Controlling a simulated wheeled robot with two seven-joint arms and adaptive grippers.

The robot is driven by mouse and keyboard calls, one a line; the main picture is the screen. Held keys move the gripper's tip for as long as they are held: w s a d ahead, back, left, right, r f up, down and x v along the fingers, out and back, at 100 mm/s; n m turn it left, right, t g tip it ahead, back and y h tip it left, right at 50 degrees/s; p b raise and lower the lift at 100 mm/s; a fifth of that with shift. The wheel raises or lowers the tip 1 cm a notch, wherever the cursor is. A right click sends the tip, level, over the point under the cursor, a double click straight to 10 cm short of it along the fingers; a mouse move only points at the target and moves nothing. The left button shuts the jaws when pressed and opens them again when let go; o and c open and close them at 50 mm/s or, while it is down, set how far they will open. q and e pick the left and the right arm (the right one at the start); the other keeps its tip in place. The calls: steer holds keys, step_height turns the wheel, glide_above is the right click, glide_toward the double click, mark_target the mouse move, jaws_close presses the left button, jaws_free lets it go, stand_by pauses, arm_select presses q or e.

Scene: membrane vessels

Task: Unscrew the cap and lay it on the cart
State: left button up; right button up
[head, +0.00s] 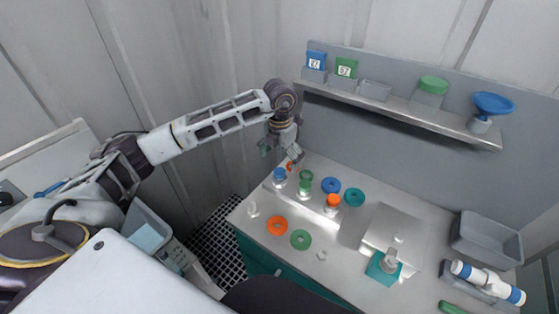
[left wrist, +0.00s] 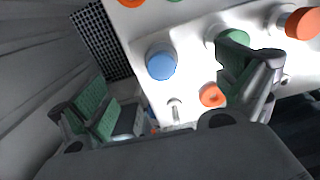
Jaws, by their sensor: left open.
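Three clear vessels with a blue cap (head: 279,174), a green cap (head: 305,175) and an orange cap (head: 333,200) stand on the cart top (head: 330,261). The left wrist view shows the blue cap (left wrist: 161,64), the green cap (left wrist: 233,37) partly behind a finger, and the orange cap (left wrist: 303,23). My left gripper (head: 280,151) is open and empty above the back left end of the cart, near the blue cap and apart from it. In the left wrist view its fingers (left wrist: 172,96) stand wide apart. My right gripper is out of view.
A small orange piece (left wrist: 212,95) lies near my finger. A shelf (head: 400,105) hangs behind. A grey bin (head: 487,240) stands right. The front middle is mostly clear.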

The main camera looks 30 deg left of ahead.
arm_select(q)
steer(key=n, duration=0.2)
steer(key=shift+s+n, duration=0.25)
steer(key=shift+n, duration=0.05)
steer(key=shift+s+n, duration=0.1)
steer(key=shift+n, duration=0.9)
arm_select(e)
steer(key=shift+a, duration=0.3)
arm_select(q)
steer(key=shift+m, duration=0.5)
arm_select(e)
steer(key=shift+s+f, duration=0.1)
